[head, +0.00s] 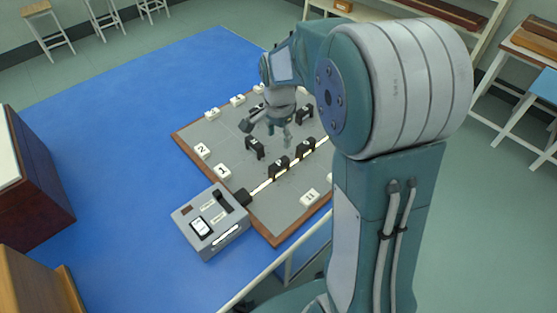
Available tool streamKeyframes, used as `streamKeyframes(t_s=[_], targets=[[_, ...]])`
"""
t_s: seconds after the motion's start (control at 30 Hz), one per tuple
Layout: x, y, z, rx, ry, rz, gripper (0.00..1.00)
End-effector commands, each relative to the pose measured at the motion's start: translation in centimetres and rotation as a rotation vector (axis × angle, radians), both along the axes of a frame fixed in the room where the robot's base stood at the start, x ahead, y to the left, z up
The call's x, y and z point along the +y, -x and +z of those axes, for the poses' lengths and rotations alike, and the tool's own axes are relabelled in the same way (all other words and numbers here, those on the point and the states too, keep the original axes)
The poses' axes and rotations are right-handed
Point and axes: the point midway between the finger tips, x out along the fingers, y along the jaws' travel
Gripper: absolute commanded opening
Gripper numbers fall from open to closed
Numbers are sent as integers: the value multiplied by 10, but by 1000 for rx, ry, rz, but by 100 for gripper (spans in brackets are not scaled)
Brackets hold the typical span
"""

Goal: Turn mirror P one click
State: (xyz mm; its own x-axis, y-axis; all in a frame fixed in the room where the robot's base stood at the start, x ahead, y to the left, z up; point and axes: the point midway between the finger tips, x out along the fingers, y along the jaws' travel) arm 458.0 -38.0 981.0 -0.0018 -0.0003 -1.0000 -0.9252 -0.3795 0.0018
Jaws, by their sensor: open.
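A grey board (225,133) with a wooden edge lies on the blue surface and carries several small black upright mounts. One mount (255,147) stands just below my gripper in the picture. Two more mounts (280,167) and (305,147) stand along a pale beam line (263,186). Another mount (305,114) stands right of my gripper. Their letters are too small to read, so I cannot tell which is mirror P. My gripper (267,133) is open and empty over the board, fingers pointing down, apart from one another. My own arm hides the board's right part.
A grey box (230,236) with switches and a black nozzle (243,196) sits at the board's near left corner. White numbered blocks, such as 1 (222,171) and 2 (202,150), line the board's edge. A pale rail (275,267) runs in front.

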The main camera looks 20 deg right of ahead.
Motion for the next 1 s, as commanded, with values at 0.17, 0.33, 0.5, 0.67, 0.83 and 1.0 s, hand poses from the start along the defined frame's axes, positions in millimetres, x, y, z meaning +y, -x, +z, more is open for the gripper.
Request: streamKeyframes(t_s=[0.17,0.33,0.5,0.67,0.83,1.0], targets=[[0,1,-28,5,0,2,69],[0,1,-59,4,0,3,69],[0,1,-87,3,0,3,69],[0,1,-100,0,1,3,69],[0,1,-103,-2,1,3,69],[0,1,-103,-2,1,3,55]])
